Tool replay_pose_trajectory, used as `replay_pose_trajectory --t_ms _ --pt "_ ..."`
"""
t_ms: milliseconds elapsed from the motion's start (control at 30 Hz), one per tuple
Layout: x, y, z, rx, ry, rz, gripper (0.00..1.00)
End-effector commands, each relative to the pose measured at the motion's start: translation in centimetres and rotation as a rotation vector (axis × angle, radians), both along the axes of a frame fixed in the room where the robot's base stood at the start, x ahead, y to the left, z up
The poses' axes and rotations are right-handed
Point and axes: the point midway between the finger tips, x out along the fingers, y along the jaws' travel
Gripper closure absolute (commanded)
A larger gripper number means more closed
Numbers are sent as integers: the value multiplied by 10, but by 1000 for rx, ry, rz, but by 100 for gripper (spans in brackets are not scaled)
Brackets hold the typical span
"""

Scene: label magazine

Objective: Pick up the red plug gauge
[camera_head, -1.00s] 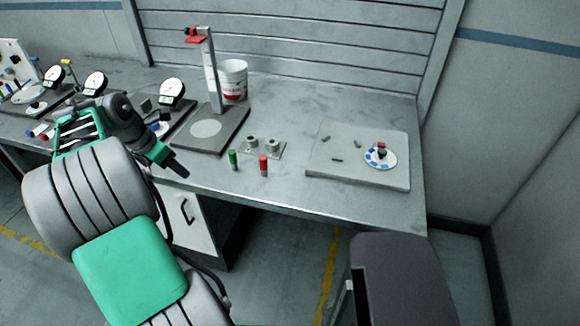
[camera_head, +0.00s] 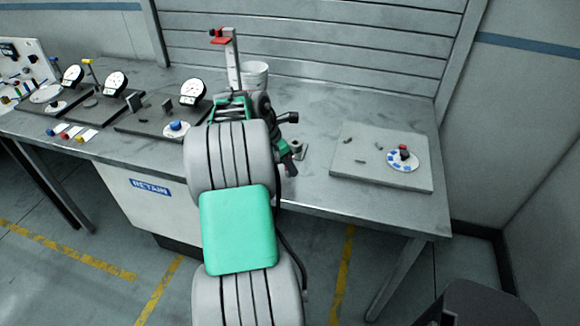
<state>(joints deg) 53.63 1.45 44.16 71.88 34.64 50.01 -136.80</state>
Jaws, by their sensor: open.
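The red plug gauge is not visible now; my arm and gripper cover the part of the bench front where a red upright cylinder stood beside a green one. My gripper (camera_head: 290,168) is over the front edge of the bench, its fingers pointing down. The gap between the fingers is too small to make out, and nothing is seen held. A grey bush on a small plate (camera_head: 299,148) shows just right of the gripper. The green cylinder is hidden too.
A grey slab (camera_head: 350,171) with a blue-and-white disc (camera_head: 402,162) lies at right. Dial gauges (camera_head: 116,84) stand at left, with coloured cylinders (camera_head: 72,132) in front. A red-topped stand (camera_head: 232,62) and white bucket (camera_head: 255,75) are behind my arm. Bare bench lies behind the slab.

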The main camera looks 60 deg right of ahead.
Motion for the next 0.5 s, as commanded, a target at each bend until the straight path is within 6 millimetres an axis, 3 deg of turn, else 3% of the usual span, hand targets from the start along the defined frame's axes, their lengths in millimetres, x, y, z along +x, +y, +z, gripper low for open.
replay_pose_trajectory --t_ms 100,300,500 --pt "-3 -4 -12 1 0 -1 53" --pt "-3 -4 -13 -1 -1 0 53" --pt "-3 -4 -13 -1 -1 0 69"
